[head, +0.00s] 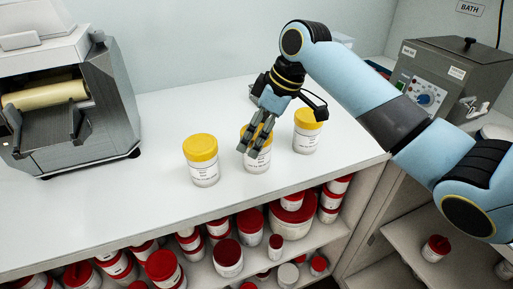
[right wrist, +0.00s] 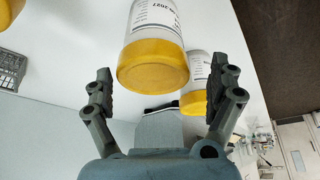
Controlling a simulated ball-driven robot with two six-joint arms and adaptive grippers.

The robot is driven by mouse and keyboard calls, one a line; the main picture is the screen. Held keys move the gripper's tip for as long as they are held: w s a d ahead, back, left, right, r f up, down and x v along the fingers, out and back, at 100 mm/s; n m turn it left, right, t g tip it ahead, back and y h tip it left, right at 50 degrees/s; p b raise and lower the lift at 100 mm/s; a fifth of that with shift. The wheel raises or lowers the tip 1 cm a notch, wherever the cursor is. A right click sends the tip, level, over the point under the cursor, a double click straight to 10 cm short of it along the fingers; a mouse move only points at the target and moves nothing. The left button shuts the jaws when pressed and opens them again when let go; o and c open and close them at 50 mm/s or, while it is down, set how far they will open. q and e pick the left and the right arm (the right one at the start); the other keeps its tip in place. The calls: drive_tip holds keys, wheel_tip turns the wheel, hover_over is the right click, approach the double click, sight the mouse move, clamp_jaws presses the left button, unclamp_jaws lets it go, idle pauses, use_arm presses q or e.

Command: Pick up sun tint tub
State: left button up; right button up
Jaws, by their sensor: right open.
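Three white tubs with yellow lids stand in a row on the white counter: a left tub (head: 202,160), a middle tub (head: 257,160) and a right tub (head: 307,131). Their labels are too small to read, so I cannot tell which is the sun tint tub. My right gripper (head: 249,143) is open, at the middle tub and partly hiding it. In the right wrist view, a tub (right wrist: 152,66) lies ahead between the spread fingers, with no visible grip. Another tub (right wrist: 197,78) shows behind it to the right. My left gripper is not in view.
A grey roller machine (head: 75,110) stands at the counter's left. A grey bath unit (head: 440,80) with a dial stands at the right. Several red-lidded tubs (head: 227,256) fill the shelf below. The counter (head: 150,200) is clear in front and left of the yellow-lidded tubs.

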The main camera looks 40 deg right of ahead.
drive_tip(key=x, duration=0.5)
drive_tip(key=shift+w+d, duration=0.2)
drive_tip(key=shift+d, duration=0.05)
drive_tip(key=c, duration=1.3)
